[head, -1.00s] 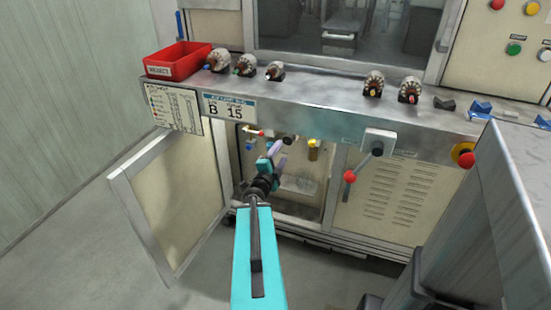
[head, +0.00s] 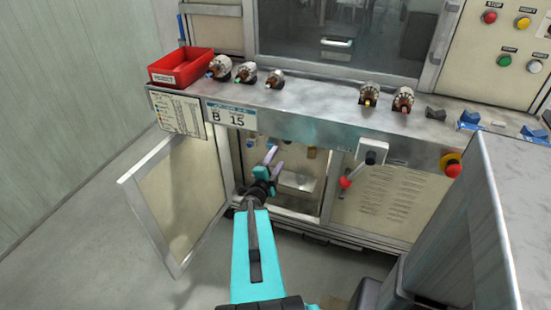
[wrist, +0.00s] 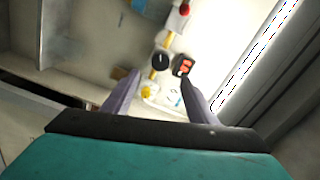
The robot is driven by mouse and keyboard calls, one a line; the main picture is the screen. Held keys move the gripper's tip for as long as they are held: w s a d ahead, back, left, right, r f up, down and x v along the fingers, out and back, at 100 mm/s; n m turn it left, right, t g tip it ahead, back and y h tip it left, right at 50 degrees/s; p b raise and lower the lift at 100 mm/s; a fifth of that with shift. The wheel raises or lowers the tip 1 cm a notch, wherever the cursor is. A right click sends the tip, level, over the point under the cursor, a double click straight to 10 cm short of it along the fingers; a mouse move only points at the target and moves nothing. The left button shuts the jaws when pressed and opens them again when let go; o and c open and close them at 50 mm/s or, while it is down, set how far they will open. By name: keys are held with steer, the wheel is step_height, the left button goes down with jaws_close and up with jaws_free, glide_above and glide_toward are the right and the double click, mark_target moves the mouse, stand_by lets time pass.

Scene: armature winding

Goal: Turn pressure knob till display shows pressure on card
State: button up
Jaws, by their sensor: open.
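The card (head: 230,114) on the bench front reads B 15. My arm reaches into the open cabinet below it, and my gripper (head: 275,160) is open and empty there. In the wrist view a round black knob (wrist: 160,62) with a light pointer mark sits ahead, between the lines of my gripper's fingers (wrist: 160,98) and beyond their tips. A small black display (wrist: 183,66) with red digits is just right of the knob; its digits are too small to read. My gripper appears apart from the knob. In the head view, the gripper and shade hide the knob.
The cabinet door (head: 175,200) stands open at left. A white dial (wrist: 174,97), a yellow part (wrist: 148,92) and a red part (wrist: 184,8) are close around the knob. A lever with a red ball (head: 345,183) juts out at right. A red bin (head: 180,78) stands on the bench.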

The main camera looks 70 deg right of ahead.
steer(key=shift+a+p, duration=0.5)
steer(key=shift+a, duration=0.05)
steer(key=shift+s, duration=0.15)
